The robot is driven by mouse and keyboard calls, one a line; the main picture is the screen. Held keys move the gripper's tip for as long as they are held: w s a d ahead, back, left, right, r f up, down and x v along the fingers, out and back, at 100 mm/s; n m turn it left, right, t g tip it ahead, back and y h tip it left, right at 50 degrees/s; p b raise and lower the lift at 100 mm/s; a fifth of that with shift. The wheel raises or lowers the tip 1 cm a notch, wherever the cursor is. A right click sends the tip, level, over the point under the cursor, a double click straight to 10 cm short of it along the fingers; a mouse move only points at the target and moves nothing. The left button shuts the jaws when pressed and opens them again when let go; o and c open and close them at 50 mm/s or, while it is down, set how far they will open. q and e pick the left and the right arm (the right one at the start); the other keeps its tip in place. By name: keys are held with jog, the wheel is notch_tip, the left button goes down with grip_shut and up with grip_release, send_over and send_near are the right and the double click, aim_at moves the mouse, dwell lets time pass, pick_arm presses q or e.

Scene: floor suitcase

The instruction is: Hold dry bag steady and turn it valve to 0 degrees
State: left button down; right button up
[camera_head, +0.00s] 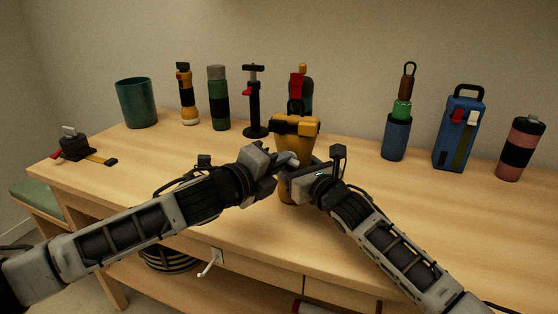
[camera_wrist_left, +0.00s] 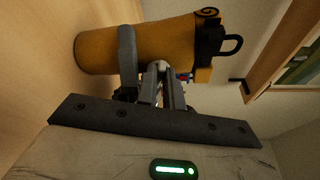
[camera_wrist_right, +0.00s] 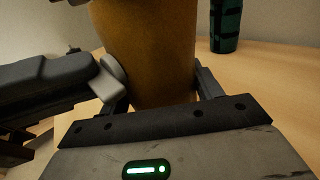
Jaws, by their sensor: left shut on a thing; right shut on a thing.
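The dry bag (camera_head: 296,147) is an orange-yellow upright bag with a black handle on top, near the front of the table. It fills much of the left wrist view (camera_wrist_left: 105,48) and the right wrist view (camera_wrist_right: 150,40). My right gripper (camera_head: 288,177) is shut on the bag's body, with a finger on either side of it. My left gripper (camera_head: 284,160) is shut on the valve, a small pale part at the bag's side (camera_wrist_left: 160,67). The fingers hide most of the valve, so I cannot read its angle.
Behind stand a green cup (camera_head: 136,103), a yellow-black flashlight (camera_head: 188,98), a green bottle (camera_head: 218,98) and a black pump (camera_head: 255,110). The table's front right is clear.

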pick_arm(q)
jog(key=shift+f+n+t+h, duration=0.15)
jog(key=shift+n+t+h, duration=0.15)
jog(key=shift+n, duration=0.55)
jog(key=shift+f+n+t+h, duration=0.15)
jog(key=shift+n+t+h, duration=0.15)
jog(key=shift+n, duration=0.55)
jog(key=c, duration=1.5)
grip_release()
jog(key=s+a+r+m+y, duration=0.1)
jog(key=s+m, duration=0.1)
jog(key=s, duration=0.1)
jog(key=s+a+r+m+g+y, duration=0.1)
jog(key=s+a+r+m, duration=0.1)
jog(key=s+m, duration=0.1)
jog(key=s+a+r+m+g+y, duration=0.1)
jog(key=s+r+m, duration=0.1)
jog(key=s+m, duration=0.1)
jog(key=shift+s+a+y, duration=0.35)
jog(key=shift+s+y, duration=0.05)
jog(key=shift+s, duration=0.3)
